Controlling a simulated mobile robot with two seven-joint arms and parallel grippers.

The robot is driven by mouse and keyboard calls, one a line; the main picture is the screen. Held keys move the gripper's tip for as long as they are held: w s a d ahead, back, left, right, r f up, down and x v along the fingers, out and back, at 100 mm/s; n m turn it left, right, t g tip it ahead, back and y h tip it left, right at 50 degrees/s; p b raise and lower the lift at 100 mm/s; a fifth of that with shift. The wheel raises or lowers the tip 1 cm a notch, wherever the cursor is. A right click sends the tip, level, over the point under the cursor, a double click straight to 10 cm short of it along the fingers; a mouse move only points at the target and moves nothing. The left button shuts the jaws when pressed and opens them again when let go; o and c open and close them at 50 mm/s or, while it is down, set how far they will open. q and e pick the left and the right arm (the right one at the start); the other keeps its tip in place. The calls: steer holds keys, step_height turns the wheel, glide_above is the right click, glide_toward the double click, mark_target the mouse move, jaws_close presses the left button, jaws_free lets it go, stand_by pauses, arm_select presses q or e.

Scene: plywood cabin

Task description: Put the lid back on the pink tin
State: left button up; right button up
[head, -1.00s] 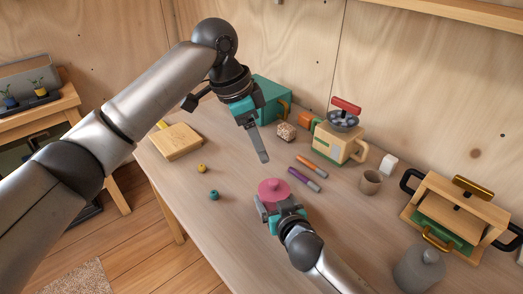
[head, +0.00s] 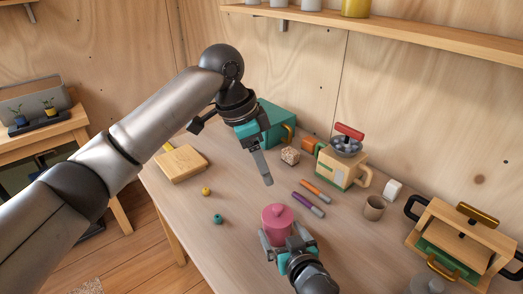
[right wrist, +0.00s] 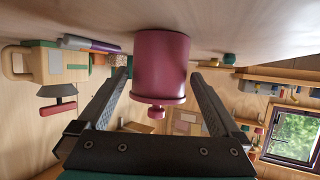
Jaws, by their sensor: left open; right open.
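The pink tin (head: 276,231) stands upright on the table, and it also shows upside down in the right wrist view (right wrist: 160,65). Its pink lid (head: 278,213), with a small round knob, sits on top of the tin and looks level. The lid also shows in the right wrist view (right wrist: 158,99). My right gripper (head: 283,240) is open, its fingers reaching toward either side of the tin with visible gaps and nothing held. My left gripper (head: 262,168) hangs above the table behind the tin, open and empty.
Orange and purple markers (head: 309,204) lie behind the tin. A wooden block (head: 181,164) and two small beads (head: 217,218) lie to the left.

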steer(key=p+v, duration=0.2)
steer(key=v, duration=0.8)
steer(key=shift+f, duration=0.1)
steer(key=shift+s+d+r, duration=0.25)
steer(key=shift+s, duration=0.3)
